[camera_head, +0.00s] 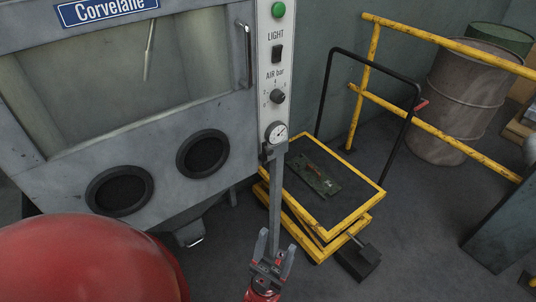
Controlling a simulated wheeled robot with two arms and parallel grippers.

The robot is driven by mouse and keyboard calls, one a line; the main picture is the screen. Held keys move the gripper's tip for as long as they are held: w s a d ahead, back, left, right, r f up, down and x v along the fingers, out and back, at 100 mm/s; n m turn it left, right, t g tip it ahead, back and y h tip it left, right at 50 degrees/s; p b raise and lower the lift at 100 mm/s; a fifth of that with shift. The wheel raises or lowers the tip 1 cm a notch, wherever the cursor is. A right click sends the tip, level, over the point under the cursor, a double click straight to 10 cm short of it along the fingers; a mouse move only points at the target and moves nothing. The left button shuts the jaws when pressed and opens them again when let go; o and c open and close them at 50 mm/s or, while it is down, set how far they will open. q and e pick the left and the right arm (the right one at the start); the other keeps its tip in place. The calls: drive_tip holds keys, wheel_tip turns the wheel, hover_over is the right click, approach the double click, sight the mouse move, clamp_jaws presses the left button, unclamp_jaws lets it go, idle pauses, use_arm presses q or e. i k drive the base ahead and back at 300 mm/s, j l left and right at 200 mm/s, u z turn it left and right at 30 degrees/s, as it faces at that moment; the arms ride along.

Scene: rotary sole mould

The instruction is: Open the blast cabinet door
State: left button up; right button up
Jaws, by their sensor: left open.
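The grey blast cabinet (120,150) fills the left of the head view, with a blue "Corvelane" plate at its top. Its front door has a large window (130,80) and looks closed, flush with the cabinet. A vertical metal door handle (246,55) sits on the right side of the window, beside the white control strip. My left gripper (273,243) is at the bottom centre, fingers pointing up the picture. It is open and empty, well below the handle and apart from it. My right gripper is not in view.
The control strip (267,80) carries a green button, switch, knob and gauge. Two round glove ports (203,153) are below the window. A yellow-edged lift cart (358,209) holding a dark green plate stands to the right. Behind it are a yellow railing (450,45) and a rusty barrel (462,100).

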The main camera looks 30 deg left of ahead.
sight(143, 173)
drive_tip(key=u, duration=1.7)
